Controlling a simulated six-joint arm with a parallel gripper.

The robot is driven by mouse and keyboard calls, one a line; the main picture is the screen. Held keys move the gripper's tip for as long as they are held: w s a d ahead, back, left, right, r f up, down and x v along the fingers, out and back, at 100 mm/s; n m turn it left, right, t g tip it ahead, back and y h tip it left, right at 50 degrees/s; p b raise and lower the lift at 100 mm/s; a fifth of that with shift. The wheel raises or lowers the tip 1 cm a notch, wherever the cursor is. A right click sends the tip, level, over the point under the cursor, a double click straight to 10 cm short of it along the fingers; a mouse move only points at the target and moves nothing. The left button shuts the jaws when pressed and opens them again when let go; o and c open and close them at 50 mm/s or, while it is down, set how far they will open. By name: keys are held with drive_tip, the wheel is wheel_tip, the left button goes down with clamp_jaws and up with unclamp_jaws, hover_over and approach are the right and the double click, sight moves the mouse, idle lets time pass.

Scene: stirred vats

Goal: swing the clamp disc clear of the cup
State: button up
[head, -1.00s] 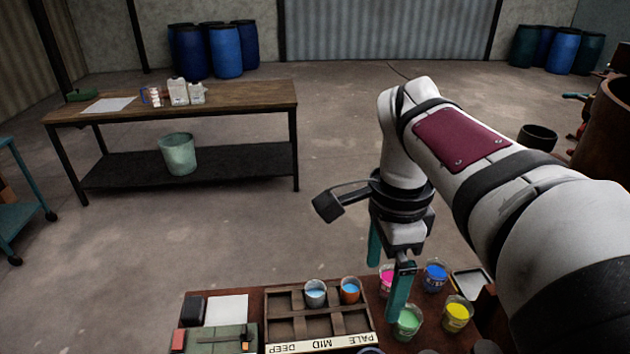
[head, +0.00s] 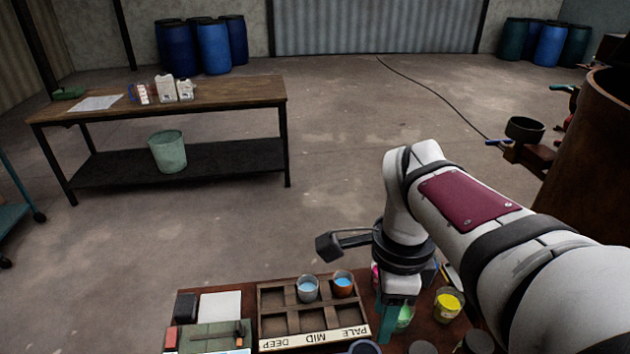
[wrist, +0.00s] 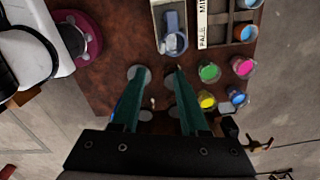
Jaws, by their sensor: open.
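My gripper (head: 390,325) is over the right part of the front work table, pointing down. In the wrist view its two teal fingers (wrist: 157,75) are apart with nothing held between them; grey round tops (wrist: 140,75) show below. A dark round cup-like piece (head: 525,128) sits on a rusty bracket beside the big brown vat, far right of my gripper. I cannot tell whether it is the cup or the clamp disc. In the wrist view, a small brass-coloured fitting (wrist: 262,146) shows at the right edge, too small to identify.
Paint cups stand near my gripper: yellow (head: 449,302), green (wrist: 209,72), pink (wrist: 243,67) and blue (wrist: 237,96). A divided wooden tray (head: 313,332) with two cups lies left of it. The rusty vat (head: 600,170) stands right. Floor between table and far bench (head: 200,92) is open.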

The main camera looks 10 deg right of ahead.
drive_tip(key=shift+m, duration=0.4)
drive_tip(key=f, duration=1.5)
drive_tip(key=shift+w+d+f, duration=0.2)
drive_tip(key=shift+w+f, duration=0.05)
drive_tip(key=shift+f, duration=0.1)
clamp_jaws()
drive_tip(key=shift+r, duration=0.1)
